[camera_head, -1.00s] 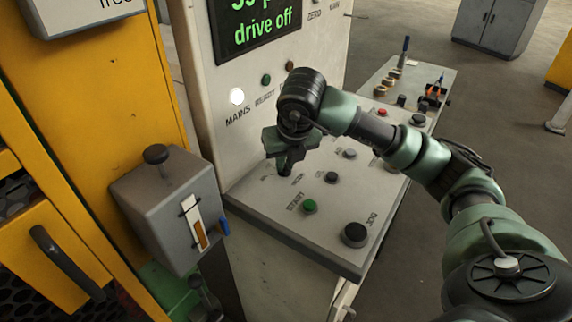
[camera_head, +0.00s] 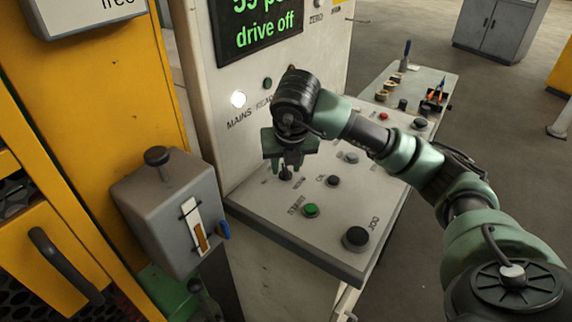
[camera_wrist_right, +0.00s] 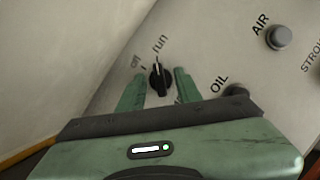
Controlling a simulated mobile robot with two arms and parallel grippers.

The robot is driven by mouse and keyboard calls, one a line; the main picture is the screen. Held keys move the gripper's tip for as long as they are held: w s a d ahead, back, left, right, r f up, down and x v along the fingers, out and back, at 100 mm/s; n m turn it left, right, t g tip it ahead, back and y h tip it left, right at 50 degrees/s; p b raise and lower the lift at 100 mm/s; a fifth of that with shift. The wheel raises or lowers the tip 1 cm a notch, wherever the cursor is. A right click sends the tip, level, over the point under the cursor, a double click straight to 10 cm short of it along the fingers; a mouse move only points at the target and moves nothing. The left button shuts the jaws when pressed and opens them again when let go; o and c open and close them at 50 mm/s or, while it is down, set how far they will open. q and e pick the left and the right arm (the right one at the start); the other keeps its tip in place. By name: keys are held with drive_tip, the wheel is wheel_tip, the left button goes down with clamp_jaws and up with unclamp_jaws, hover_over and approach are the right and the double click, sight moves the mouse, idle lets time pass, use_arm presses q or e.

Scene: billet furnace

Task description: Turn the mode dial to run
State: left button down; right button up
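The mode dial (camera_wrist_right: 160,80) is a small black knob on the sloped grey panel. In the right wrist view the lettering "off" and "run" stands above it. Its white pointer mark points up, roughly toward "run". My right gripper (camera_wrist_right: 160,85) is open, with one green finger on each side of the dial and a visible gap at each side. In the head view my right gripper (camera_head: 286,168) points down over the dial (camera_head: 286,174), which its fingers partly hide. My left gripper is not in view.
The panel also bears a green button (camera_head: 311,210), a black jog knob (camera_head: 355,237) and other buttons. A lit display (camera_head: 262,30) reads "drive off". A grey lever box (camera_head: 165,205) on the yellow frame stands at left. A tool bench (camera_head: 425,85) lies behind.

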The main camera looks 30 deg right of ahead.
drive_tip(key=v, duration=0.7)
drive_tip(key=shift+s+r, duration=0.15)
drive_tip(key=shift+r, duration=0.2)
drive_tip(key=shift+a, duration=0.1)
